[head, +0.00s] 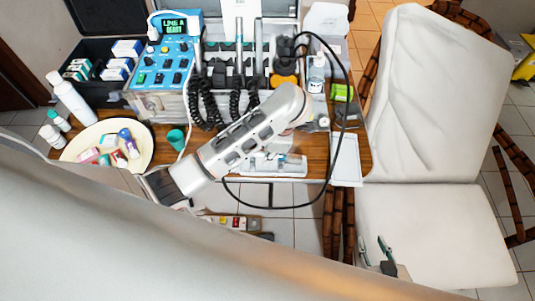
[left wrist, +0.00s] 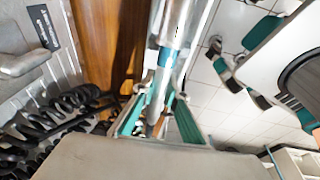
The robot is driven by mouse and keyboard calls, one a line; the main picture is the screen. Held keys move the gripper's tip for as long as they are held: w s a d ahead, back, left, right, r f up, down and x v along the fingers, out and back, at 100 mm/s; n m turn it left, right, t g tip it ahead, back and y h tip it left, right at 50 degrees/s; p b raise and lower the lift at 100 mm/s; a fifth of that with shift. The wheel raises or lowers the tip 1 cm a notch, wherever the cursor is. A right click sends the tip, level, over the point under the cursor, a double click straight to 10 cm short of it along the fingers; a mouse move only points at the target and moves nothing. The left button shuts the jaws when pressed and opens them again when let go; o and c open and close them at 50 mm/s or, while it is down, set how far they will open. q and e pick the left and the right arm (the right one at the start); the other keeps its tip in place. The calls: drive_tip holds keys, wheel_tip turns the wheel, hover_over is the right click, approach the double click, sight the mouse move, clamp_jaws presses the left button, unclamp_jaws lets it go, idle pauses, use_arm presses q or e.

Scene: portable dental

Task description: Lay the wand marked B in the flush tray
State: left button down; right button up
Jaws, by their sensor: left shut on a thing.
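My left gripper (left wrist: 155,118) is shut on a metallic wand (left wrist: 176,28) with a teal band, which runs up between its teal-padded fingers in the left wrist view. No letter on it is legible. My left arm (head: 245,135) covers part of the bench in the head view, and I cannot make out the left fingertips there. A shallow pale tray (head: 347,160), apparently empty, is at the bench's right front; a white tray-like piece (head: 256,170) lies at the front edge. I cannot tell which is the flush tray. My right gripper (head: 375,250) is open and empty at lower right.
More wands (head: 259,45) stand in the holder at the back. Black coiled cords (head: 207,105) hang beside my left arm. A black hose (head: 345,75) loops over the bench front. A cream dish (head: 78,148) with small items is at left, a padded chair (head: 430,100) at right.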

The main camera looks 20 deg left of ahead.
use_arm(q)
drive_tip(key=shift+f, duration=0.2)
idle(0.3)
drive_tip(key=shift+f, duration=0.3)
drive_tip(key=shift+f+b, duration=0.3)
drive_tip(key=shift+p, duration=0.3)
drive_tip(key=shift+f, duration=0.1)
drive_tip(key=c, duration=2)
unclamp_jaws()
drive_tip(key=shift+o, duration=0.2)
